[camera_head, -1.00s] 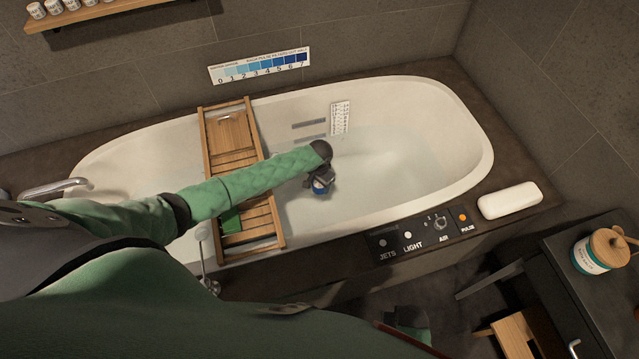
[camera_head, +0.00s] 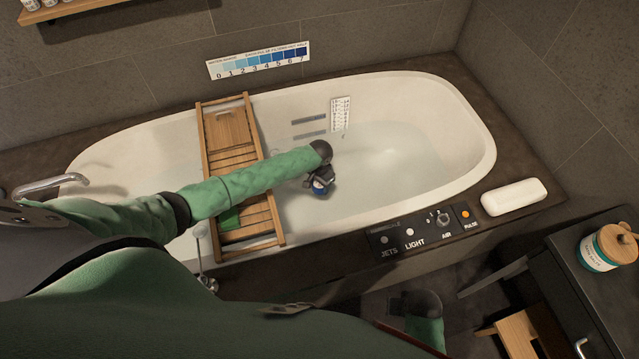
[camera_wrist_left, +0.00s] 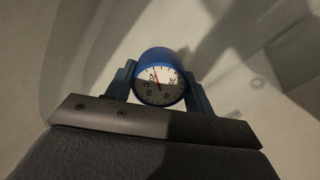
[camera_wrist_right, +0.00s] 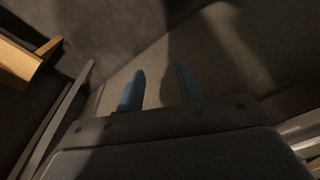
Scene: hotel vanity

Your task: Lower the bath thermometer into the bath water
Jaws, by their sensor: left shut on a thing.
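The bath thermometer (camera_wrist_left: 160,78) has a round dial and a blue rim and is gripped between the fingers of my left gripper (camera_wrist_left: 158,85). In the head view the blue thermometer (camera_head: 319,188) shows just below my left gripper (camera_head: 320,178), over the middle of the bathtub (camera_head: 455,90). The clear bath water (camera_head: 375,170) lies under it. I cannot tell whether the thermometer touches the water. My right gripper (camera_wrist_right: 160,92) is open and empty beside the tub, with its two blue fingers apart. In the head view it is dark and low at the bottom (camera_head: 415,303).
A wooden bath tray (camera_head: 235,135) spans the tub left of my gripper. A control panel (camera_head: 425,232) and a white pillow (camera_head: 514,197) are on the near rim. A dark cabinet (camera_head: 570,270) with a jar (camera_head: 603,250) and a wooden stool (camera_head: 515,335) stand at right.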

